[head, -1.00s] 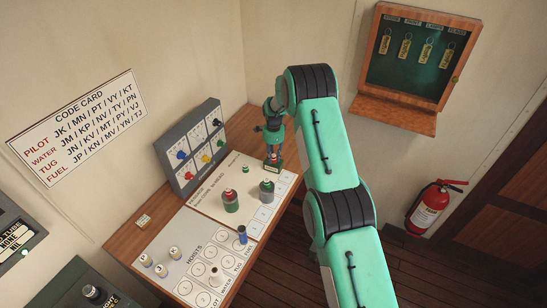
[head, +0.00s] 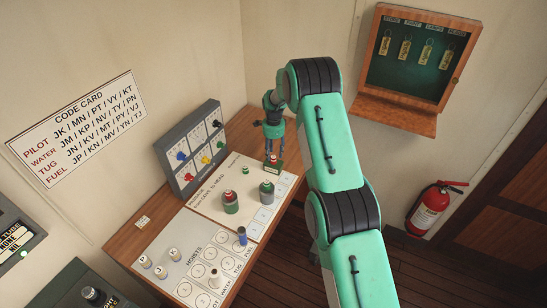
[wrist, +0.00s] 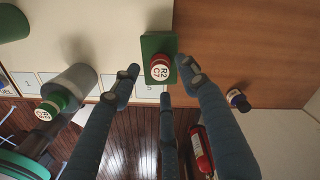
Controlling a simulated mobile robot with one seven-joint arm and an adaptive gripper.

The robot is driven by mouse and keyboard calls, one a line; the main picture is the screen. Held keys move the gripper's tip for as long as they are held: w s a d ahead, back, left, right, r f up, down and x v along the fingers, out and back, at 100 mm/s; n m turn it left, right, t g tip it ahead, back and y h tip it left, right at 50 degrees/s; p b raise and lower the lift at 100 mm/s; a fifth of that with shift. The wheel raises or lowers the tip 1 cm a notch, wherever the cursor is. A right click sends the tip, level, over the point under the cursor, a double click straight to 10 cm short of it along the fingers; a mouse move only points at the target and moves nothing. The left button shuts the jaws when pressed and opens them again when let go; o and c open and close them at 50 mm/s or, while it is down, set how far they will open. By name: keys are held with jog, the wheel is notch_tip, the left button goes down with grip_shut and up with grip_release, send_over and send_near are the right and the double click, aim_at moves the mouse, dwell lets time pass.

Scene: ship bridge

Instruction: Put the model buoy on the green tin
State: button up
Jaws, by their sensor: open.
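The model buoy, red with a white top marked R2 C7 (wrist: 160,66), stands on the square green tin (wrist: 149,43) in the wrist view. In the head view the buoy (head: 273,158) shows as a small red piece on the green tin (head: 273,168), at the far end of the chart panel. My gripper (head: 273,148) is open and empty just above them. In the wrist view its dark fingers spread on either side, apart from the buoy. The contact between buoy and tin is seen from above only.
A grey cylinder with a green top (wrist: 70,84) stands close to the left of my fingers. A grey switch box (head: 192,157) is behind. Bare wooden table (wrist: 245,45) lies right of the tin.

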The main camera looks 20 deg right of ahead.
notch_tip(320, 180, up, 8)
jog(key=shift+b, duration=0.3)
jog(key=shift+r, duration=0.15)
dwell(0.5)
notch_tip(320, 180, up, 18)
jog(key=n+t, duration=0.1)
jog(key=n, duration=0.3)
send_over(273, 157)
jog(key=s+a, duration=0.2)
jog(key=s, duration=0.6)
jog(key=s+a+r+n+t, duration=0.2)
jog(key=s+a+r+n, duration=0.15)
jog(key=s+r, duration=1.15)
jog(key=s+a+r+n+t, duration=0.1)
jog(key=s+r+n, duration=0.2)
jog(key=s, duration=0.5)
jog(key=s+a+r+n, duration=0.1)
jog(key=s+r+n, duration=0.15)
jog(key=s, duration=0.65)
jog(key=s+a+f+n+t, duration=0.1)
jog(key=s+n, duration=0.4)
jog(key=s, duration=1.3)
jog(key=shift+s+f+t, duration=0.3)
jog(key=shift+f, duration=0.25)
